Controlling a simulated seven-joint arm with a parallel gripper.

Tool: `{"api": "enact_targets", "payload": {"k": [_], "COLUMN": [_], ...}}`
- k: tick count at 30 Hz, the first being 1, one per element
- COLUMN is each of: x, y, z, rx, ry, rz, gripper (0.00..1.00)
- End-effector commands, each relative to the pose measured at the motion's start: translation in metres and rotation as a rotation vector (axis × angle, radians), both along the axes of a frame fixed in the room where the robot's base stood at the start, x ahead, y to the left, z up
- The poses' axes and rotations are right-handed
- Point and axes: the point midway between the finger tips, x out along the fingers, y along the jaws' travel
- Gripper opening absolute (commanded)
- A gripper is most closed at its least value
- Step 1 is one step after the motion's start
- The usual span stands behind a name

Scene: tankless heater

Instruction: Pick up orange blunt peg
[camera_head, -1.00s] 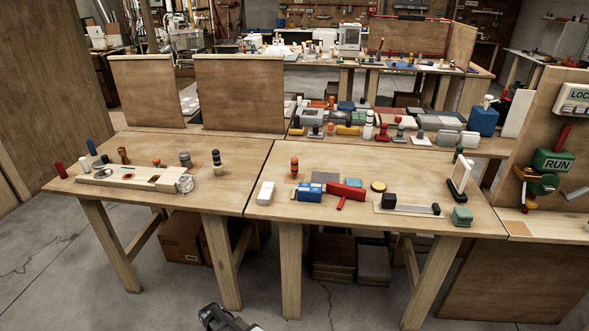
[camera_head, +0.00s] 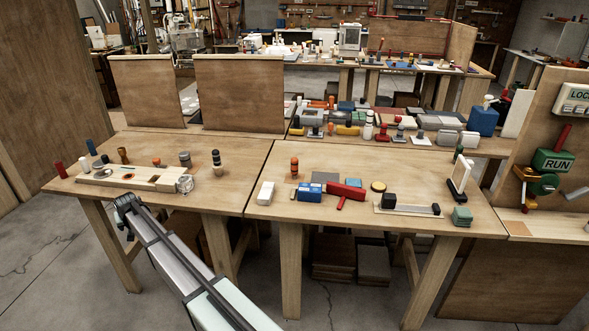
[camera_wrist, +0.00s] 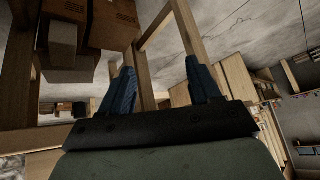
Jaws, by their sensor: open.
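A small orange peg (camera_head: 156,161) stands on the left table (camera_head: 225,195), behind a pale wooden board and between a brown peg and a grey peg. Another orange peg with a dark band (camera_head: 294,168) stands on the right table. I cannot tell from its shape which is the blunt one. My gripper (camera_head: 125,204) is in front of the left table's front edge, apart from both pegs. In the wrist view its two blue fingers (camera_wrist: 162,82) are spread with nothing between them. No orange peg shows in the wrist view.
The pale board (camera_head: 130,177) with a clear knob lies along the left table's front. Red (camera_head: 60,169), blue (camera_head: 91,147), brown (camera_head: 123,155), grey and striped pegs stand around it. The wrist view shows table legs and cardboard boxes (camera_wrist: 88,22) below the tabletop.

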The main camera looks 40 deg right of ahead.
Motion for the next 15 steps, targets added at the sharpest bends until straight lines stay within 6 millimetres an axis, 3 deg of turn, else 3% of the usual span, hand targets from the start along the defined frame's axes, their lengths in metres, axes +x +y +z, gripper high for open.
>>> {"api": "enact_targets", "payload": {"k": [1, 3, 8, 11, 15], "x": [0.023, 0.042, 0.075, 0.089, 0.093], "y": [0.007, 0.011, -0.005, -0.042, -0.119], "z": [0.026, 0.056, 0.120, 0.157, 0.194], "rx": [0.007, 0.015, 0.018, 0.004, -0.035], "ry": [-0.034, -0.073, -0.132, -0.147, -0.127], "rz": [0.001, 0.000, -0.009, -0.020, -0.034], "gripper": [0.62, 0.62, 0.62, 0.62, 0.62]}}
